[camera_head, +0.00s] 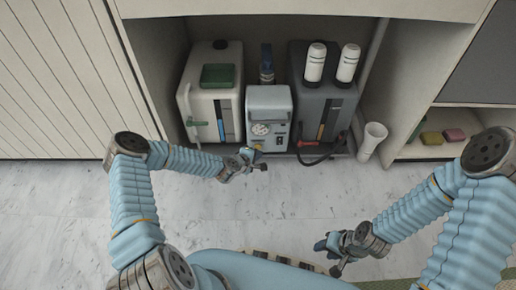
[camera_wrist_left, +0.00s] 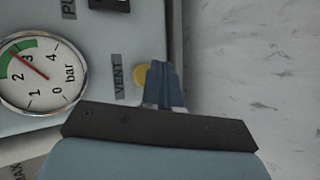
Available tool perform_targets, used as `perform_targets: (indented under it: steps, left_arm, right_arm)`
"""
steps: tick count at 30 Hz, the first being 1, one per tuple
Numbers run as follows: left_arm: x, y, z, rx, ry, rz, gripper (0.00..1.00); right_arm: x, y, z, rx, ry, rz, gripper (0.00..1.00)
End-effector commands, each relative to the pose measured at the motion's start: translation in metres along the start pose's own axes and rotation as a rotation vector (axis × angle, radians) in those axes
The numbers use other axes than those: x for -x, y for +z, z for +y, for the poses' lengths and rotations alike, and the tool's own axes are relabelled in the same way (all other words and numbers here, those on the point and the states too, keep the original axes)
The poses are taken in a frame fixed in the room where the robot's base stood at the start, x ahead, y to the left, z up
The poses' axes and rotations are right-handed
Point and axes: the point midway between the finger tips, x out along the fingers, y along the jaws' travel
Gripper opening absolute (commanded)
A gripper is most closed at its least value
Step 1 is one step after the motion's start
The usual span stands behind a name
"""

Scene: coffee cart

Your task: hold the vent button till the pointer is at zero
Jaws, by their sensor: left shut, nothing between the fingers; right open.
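The grey machine (camera_head: 268,101) stands in the cabinet bay with a round gauge (camera_head: 261,129) on its front. In the left wrist view the gauge (camera_wrist_left: 30,75) shows large; its red pointer lies in the green band, between 2 and 3 bar. The yellow vent button (camera_wrist_left: 140,75) sits beside the VENT label (camera_wrist_left: 118,77). My left gripper (camera_wrist_left: 161,82) is shut and empty, its fingertips right beside the button and overlapping its edge in the picture; I cannot tell whether they touch. In the head view my left gripper (camera_head: 257,163) is low in front of the machine. My right gripper (camera_head: 338,257) is open and empty over the floor.
A white tank (camera_head: 203,108) stands left of the machine, a dark tank (camera_head: 333,94) with two white-capped cylinders right of it. A black hose with a red part (camera_head: 307,143) lies in front of the dark tank. A white cup (camera_head: 372,139) stands at the right. The floor ahead is clear.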

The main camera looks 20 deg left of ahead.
Motion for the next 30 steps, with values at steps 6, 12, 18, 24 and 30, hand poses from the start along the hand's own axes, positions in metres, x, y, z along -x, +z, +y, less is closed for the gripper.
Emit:
perform_targets:
  steps: [6, 12, 18, 24, 30]
  left_arm:
    - [-0.0045, -0.0033, 0.0030, -0.001, 0.001, 0.000, 0.00]
    - [-0.0041, -0.0032, 0.0034, 0.000, 0.000, 0.000, 0.00]
    - [-0.0049, -0.0037, 0.0035, 0.000, 0.000, 0.000, 0.00]
    - [-0.0066, -0.0051, 0.0046, 0.000, 0.000, 0.001, 0.00]
    - [-0.0083, -0.0064, 0.0059, 0.000, 0.000, 0.001, 0.00]
  right_arm:
    - [-0.0048, 0.0001, 0.0018, 0.000, 0.000, 0.000, 0.43]
    - [-0.0042, 0.0000, 0.0016, 0.000, 0.000, 0.000, 0.43]
    - [-0.0049, 0.0000, 0.0018, 0.000, 0.000, 0.000, 0.43]
    - [-0.0065, 0.0001, 0.0024, 0.000, 0.000, 0.000, 0.43]
    - [-0.0079, 0.0001, 0.0030, 0.000, 0.000, 0.000, 0.43]
